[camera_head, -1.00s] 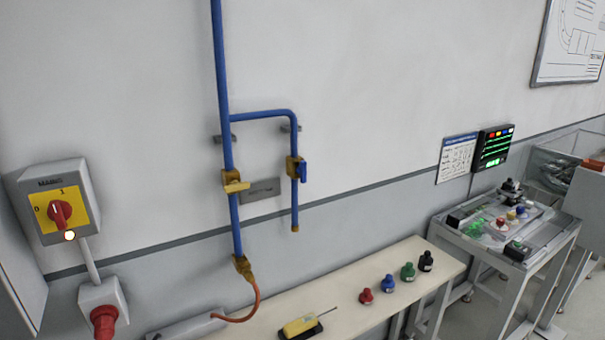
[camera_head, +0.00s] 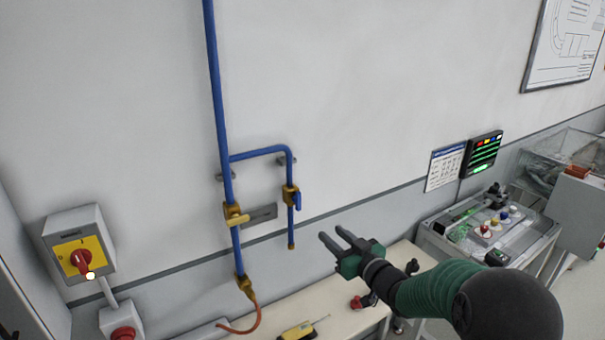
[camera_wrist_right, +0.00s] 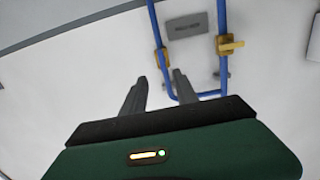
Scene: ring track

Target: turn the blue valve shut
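The blue valve handle (camera_head: 297,200) sits on a brass body on the short right branch of the blue pipe (camera_head: 216,110), pointing down along the pipe. A second valve with a yellow handle (camera_head: 238,219) is on the main pipe to its left; it also shows in the right wrist view (camera_wrist_right: 232,46). My right gripper (camera_head: 330,236) is to the right of and below the blue valve, apart from it, with its fingers open and empty, pointing toward the pipes. In the right wrist view, the gripper (camera_wrist_right: 158,82) has the branch pipe ahead of it. My left gripper is not in view.
A bench (camera_head: 345,300) below holds a yellow tool (camera_head: 298,331) and a red knob (camera_head: 357,302). A grey switch box (camera_head: 80,240) with a red knob is at left. A console table (camera_head: 490,235) stands at right.

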